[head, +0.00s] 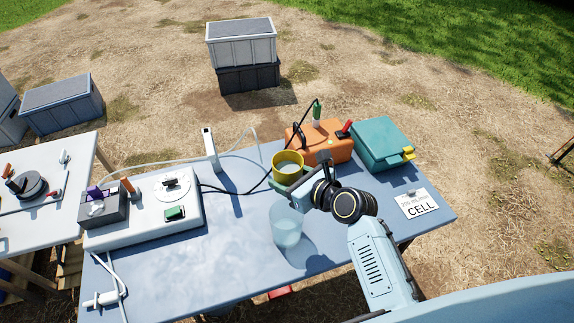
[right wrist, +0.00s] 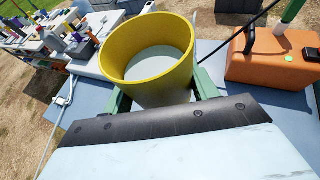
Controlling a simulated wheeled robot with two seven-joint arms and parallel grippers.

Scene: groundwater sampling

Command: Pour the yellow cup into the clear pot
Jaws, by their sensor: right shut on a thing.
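The yellow cup (head: 287,158) has a yellow rim and pale contents inside. My right gripper (head: 288,179) is shut on it and holds it upright, beyond the clear pot in the head view. In the right wrist view the cup (right wrist: 148,60) fills the upper middle, between the green fingers of my right gripper (right wrist: 160,98). The clear pot (head: 286,226) stands on the blue table, nearer to me than the cup. It looks see-through, and I cannot tell if it holds anything. My left gripper is not in view.
An orange case (head: 322,143) with probes and a teal case (head: 382,144) stand behind on the right. A white instrument panel (head: 143,222) is on the left. A white card reading CELL (head: 416,204) lies at right. The table front left of the pot is clear.

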